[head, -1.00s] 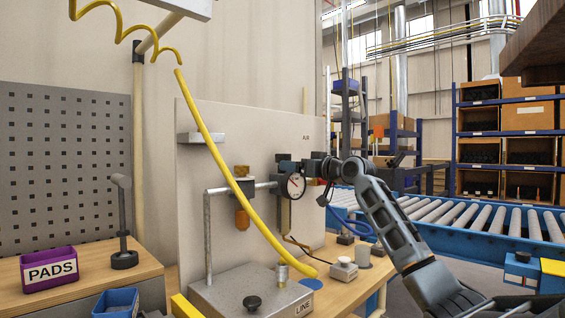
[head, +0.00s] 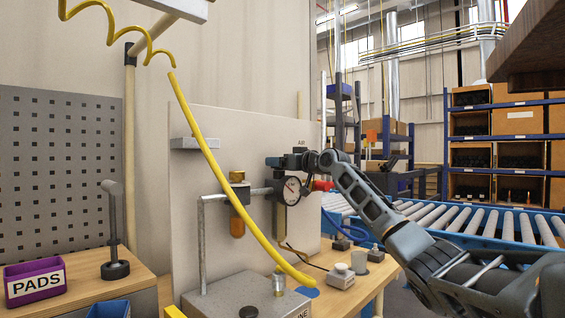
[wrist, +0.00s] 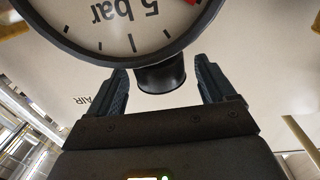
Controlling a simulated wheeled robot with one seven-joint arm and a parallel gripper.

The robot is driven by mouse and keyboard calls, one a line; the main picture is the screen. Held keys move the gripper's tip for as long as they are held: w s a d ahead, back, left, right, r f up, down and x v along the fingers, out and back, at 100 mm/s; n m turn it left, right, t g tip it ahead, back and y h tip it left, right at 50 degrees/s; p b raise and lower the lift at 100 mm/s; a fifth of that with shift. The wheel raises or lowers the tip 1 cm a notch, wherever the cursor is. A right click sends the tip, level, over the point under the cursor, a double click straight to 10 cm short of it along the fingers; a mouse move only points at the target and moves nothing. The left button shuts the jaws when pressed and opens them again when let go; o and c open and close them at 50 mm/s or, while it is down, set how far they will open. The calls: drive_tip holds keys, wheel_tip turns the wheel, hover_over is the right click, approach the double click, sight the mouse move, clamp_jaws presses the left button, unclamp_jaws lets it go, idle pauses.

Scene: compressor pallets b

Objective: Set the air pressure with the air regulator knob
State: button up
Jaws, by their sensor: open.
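The black air regulator knob (wrist: 162,77) shows in the wrist view, below the gauge and between my two fingers. My gripper (wrist: 162,88) is open, with a gap visible on each side of the knob. The round pressure gauge (wrist: 120,22) fills the top of the wrist view, its "5 bar" lettering upside down. In the head view the gauge (head: 291,190) is on the panel's pipework, and my gripper (head: 284,162) is just above it. The knob cannot be made out there.
The pale panel (head: 185,220) stands behind the pipework. A yellow hose (head: 205,150) hangs in front of it. An amber filter bowl (head: 237,226) is left of the gauge and a red handle (head: 322,186) right of it. A roller conveyor (head: 480,224) runs behind my arm.

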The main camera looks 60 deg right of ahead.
drive_tip(key=c, duration=1.1)
drive_tip(key=shift+o, duration=0.2)
drive_tip(key=shift+w+a+r+m+h+p, duration=0.15)
drive_tip(key=shift+m+h+p, duration=0.15)
drive_tip(key=shift+h+p, duration=0.3)
drive_tip(key=shift+m+g+h+p, duration=0.4)
drive_tip(key=shift+p, duration=0.3)
drive_tip(key=shift+w+a+m+g+h+p, duration=0.1)
drive_tip(key=shift+a+m+g+h+p, duration=0.1)
drive_tip(key=shift+m+g+h+p, duration=0.6)
drive_tip(key=shift+w+a+f+m+g+h+p, duration=0.1)
drive_tip(key=shift+m+g+h+p, duration=0.2)
drive_tip(key=shift+m+g+h, duration=0.55)
drive_tip(key=shift+w+f+m+g+h+p, duration=0.1)
drive_tip(key=shift+m+g+h+p, duration=0.3)
drive_tip(key=shift+h, duration=0.75)
drive_tip(key=shift+m+g+h, duration=0.4)
drive_tip(key=shift+m+g, duration=0.15)
drive_tip(key=shift+s+m+g+h, duration=0.1)
drive_tip(key=shift+m+g+h, duration=0.2)
